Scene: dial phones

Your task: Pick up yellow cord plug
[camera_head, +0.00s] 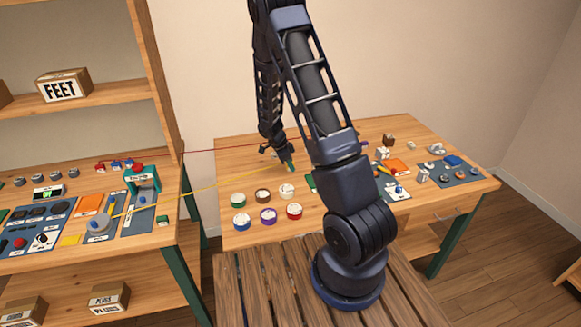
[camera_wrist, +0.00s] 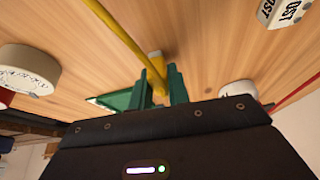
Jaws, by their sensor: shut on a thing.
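The yellow cord plug (camera_wrist: 157,64) is between the two green fingers of my gripper (camera_wrist: 161,88) in the wrist view, with its end sticking out past the fingertips. The yellow cord (camera_wrist: 116,37) runs from it toward the top left. In the head view my gripper (camera_head: 289,165) is over the right table, and the yellow cord (camera_head: 205,188) stretches from there to the left bench. My gripper is shut on the plug. The plug itself is too small to make out in the head view.
Several round, coloured-rim containers (camera_head: 268,216) stand in front of my gripper on the right table (camera_head: 225,160). A red cord (camera_head: 215,148) crosses behind. Boards with small parts (camera_head: 398,185) lie to the right. The left bench (camera_head: 150,240) holds dials and a green frame (camera_head: 143,179).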

